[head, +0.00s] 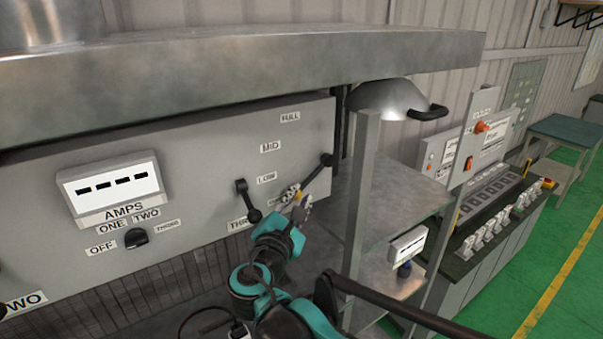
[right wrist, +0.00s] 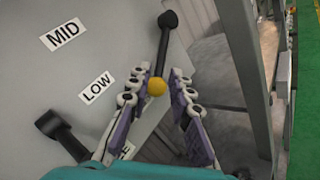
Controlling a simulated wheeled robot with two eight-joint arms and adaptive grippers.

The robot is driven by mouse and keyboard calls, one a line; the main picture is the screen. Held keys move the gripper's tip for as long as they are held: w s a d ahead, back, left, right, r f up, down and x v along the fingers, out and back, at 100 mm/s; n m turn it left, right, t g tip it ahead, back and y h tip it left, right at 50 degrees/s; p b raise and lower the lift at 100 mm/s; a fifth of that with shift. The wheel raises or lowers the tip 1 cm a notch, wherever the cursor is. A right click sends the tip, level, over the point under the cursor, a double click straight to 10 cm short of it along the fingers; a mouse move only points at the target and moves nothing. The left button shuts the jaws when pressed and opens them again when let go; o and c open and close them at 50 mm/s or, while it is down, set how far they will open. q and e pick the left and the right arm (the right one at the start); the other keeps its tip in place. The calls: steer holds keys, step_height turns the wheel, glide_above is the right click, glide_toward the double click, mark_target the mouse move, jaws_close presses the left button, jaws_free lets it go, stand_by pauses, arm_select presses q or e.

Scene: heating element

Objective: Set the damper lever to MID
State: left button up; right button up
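A black lever with a round knob (head: 327,159) is on the right of the grey panel (head: 200,150), by the labels FULL (head: 290,116), MID (head: 270,147) and LOW (head: 267,178). It slants up and right in the head view. My right gripper (head: 298,205) is at this lower end. In the right wrist view, its fingers (right wrist: 165,85) are spread on both sides of the yellow ball, and I see no clear grip. My left gripper is not in view.
A second black lever (head: 247,200) stands just left of my right gripper. A metal shelf post (head: 362,190) rises close on the right. A thick metal ledge (head: 240,75) overhangs the panel. An AMPS meter (head: 112,190) and a knob (head: 136,238) are farther left.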

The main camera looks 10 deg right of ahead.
mark_target(308, 182)
steer(key=p+x, duration=0.1)
steer(key=x, duration=0.5)
steer(key=shift+w+d+f, duration=0.1)
steer(key=shift+w+d, duration=0.1)
steer(key=shift+w, duration=0.05)
steer(key=shift+s, duration=0.1)
jaws_close()
